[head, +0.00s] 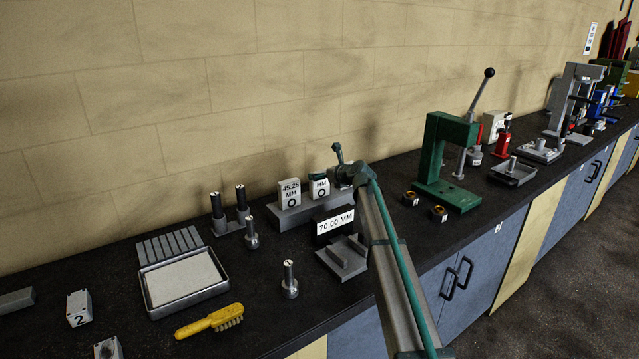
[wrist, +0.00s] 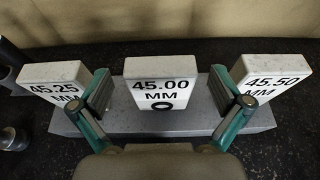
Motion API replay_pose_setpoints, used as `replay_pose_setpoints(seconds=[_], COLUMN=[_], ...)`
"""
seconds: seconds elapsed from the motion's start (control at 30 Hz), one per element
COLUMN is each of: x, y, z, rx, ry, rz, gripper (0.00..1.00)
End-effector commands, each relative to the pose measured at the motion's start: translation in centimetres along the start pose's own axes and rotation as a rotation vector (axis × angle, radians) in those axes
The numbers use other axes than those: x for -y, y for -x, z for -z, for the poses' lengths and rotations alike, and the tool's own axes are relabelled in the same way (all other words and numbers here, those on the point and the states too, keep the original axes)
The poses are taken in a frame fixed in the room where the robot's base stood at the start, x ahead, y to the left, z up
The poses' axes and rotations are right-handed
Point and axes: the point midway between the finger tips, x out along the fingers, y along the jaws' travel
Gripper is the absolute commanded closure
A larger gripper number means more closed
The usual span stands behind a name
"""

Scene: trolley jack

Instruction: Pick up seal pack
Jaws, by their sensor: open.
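Three white packs stand in a row on a grey stand (wrist: 200,120): 45.25 MM at left (wrist: 56,80), 45.00 MM in the middle (wrist: 160,70) and 45.50 MM at right (wrist: 275,72). The middle pack has a black ring on its front. My gripper (wrist: 160,90) is open, with one finger on each side of the middle pack and a visible gap on both sides. In the head view, the 45.25 pack (head: 290,188) is clear, the middle pack (head: 319,188) is partly covered by my gripper (head: 342,172), and the right pack is mostly hidden.
A black 70.00 MM sign (head: 335,222) stands in front of the stand. Dark-topped posts (head: 242,198) are to its left. A tray (head: 183,280) and a yellow brush (head: 210,321) lie nearer. A green press (head: 447,165) is at right. The wall is close behind.

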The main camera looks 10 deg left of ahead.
Motion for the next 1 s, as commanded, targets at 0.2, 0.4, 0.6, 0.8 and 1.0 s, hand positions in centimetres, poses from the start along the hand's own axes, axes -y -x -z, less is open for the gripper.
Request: replay_pose_setpoints(seconds=[0.2, 0.4, 0.6, 0.8, 1.0], x=[0.0, 0.0, 0.0, 0.0, 0.0], y=[-2.5, -2.5, -2.5, -2.5, -2.5], z=[-0.2, 0.0, 0.0, 0.0, -0.1], rx=[-0.001, 0.0, -0.001, -0.001, 0.0], ry=[0.001, 0.001, 0.001, 0.001, 0.001], rz=[0.0, 0.0, 0.0, 0.0, 0.0], gripper=[0.0, 0.0, 0.3, 0.54, 0.54])
